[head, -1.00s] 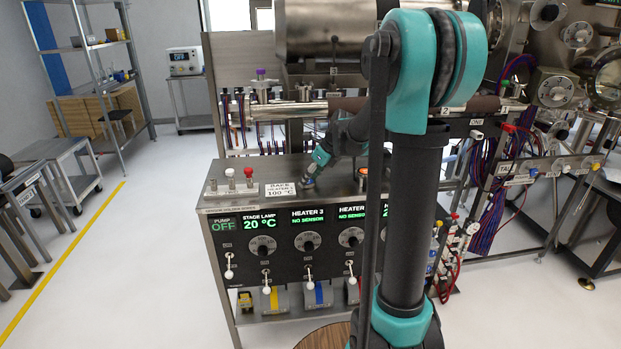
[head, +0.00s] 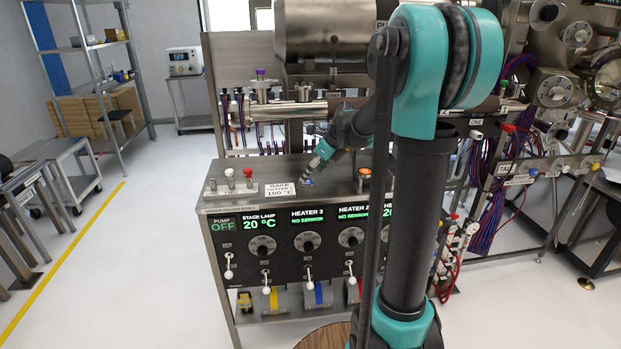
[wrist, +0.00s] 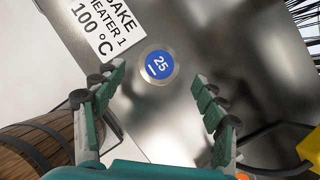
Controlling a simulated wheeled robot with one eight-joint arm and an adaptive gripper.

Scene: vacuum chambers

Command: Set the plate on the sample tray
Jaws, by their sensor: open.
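A small round disc with a blue face marked 25 (wrist: 160,65) and a metal rim lies on the steel top of the control cabinet. It shows as a tiny blue spot in the head view (head: 308,182); I cannot tell whether it is the plate. My gripper (wrist: 157,84) is open and empty, its green-padded fingers on either side of the disc in the wrist view. In the head view my gripper (head: 313,169) is just above the disc, pointing down at a tilt. I cannot make out a sample tray.
A red knob (head: 248,173) and white knob (head: 229,174) are farther left; an orange button (head: 364,173) is to the right. Metal pipes (head: 290,112) run behind. My arm hides the cabinet's right side.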

